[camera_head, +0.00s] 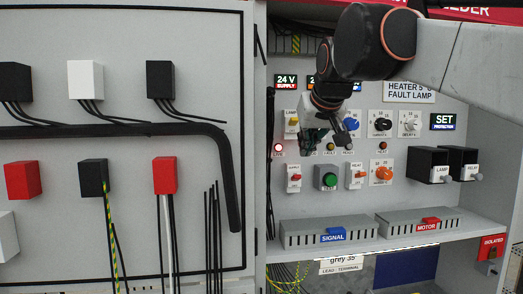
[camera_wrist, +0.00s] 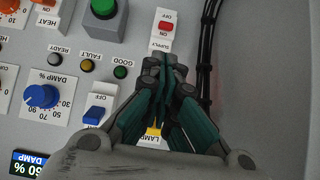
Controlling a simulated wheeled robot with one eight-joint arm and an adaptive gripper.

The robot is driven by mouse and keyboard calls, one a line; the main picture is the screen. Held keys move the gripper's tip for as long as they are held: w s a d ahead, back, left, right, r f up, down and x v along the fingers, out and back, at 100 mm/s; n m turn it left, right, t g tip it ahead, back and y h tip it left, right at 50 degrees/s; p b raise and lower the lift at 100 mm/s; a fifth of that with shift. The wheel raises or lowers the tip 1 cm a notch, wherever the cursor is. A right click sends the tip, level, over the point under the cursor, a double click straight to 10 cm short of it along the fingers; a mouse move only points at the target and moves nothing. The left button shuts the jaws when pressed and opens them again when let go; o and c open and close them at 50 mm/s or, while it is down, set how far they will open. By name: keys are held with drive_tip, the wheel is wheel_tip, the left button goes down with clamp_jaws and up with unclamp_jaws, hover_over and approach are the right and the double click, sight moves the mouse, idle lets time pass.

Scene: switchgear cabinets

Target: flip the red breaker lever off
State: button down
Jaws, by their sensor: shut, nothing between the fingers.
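A small red lever (camera_wrist: 166,27) sits on a white plate marked OFF and SUPPLY at the top middle of the wrist view. In the head view the red lever (camera_head: 294,177) is on the lower row of the cabinet panel, left of a green button. My gripper (camera_wrist: 165,66) is shut and empty. Its fingertips are just below the SUPPLY plate in the wrist view, apart from the lever in the picture. In the head view my gripper (camera_head: 343,141) is in front of the panel, up and right of the lever, and hides part of the upper row.
A green button (camera_head: 326,177) and HEAT switch (camera_head: 357,175) are right of the lever. A blue switch (camera_wrist: 96,112) and blue knob (camera_wrist: 41,96) are left of my gripper in the wrist view. Black cables (camera_wrist: 206,50) run at its right. Grey trunking (camera_head: 328,232) lies below.

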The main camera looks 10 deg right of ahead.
sight(298, 178)
drive_tip(key=p+x, duration=0.1)
drive_tip(key=x, duration=0.8)
drive_tip(key=shift+f, duration=0.1)
drive_tip(key=shift+s+t+b, duration=0.2)
drive_tip(key=shift+t+b, duration=0.1)
drive_tip(key=shift+t, duration=0.1)
drive_tip(key=shift+s+f+t+b, duration=0.15)
drive_tip(key=shift+s+t+b, duration=0.05)
drive_tip(key=shift+t+b, duration=0.25)
drive_tip(key=shift+s+f+t+b, duration=0.1)
drive_tip(key=shift+f+t+b, duration=0.05)
drive_tip(key=shift+t+b, duration=0.15)
drive_tip(key=shift+s+f+t+b, duration=0.6)
drive_tip(key=shift+t+b, duration=0.55)
drive_tip(key=shift+b, duration=0.05)
drive_tip(key=shift+s+f+b, duration=0.4)
drive_tip(key=shift+s+f, duration=0.2)
drive_tip(key=shift+f, duration=0.55)
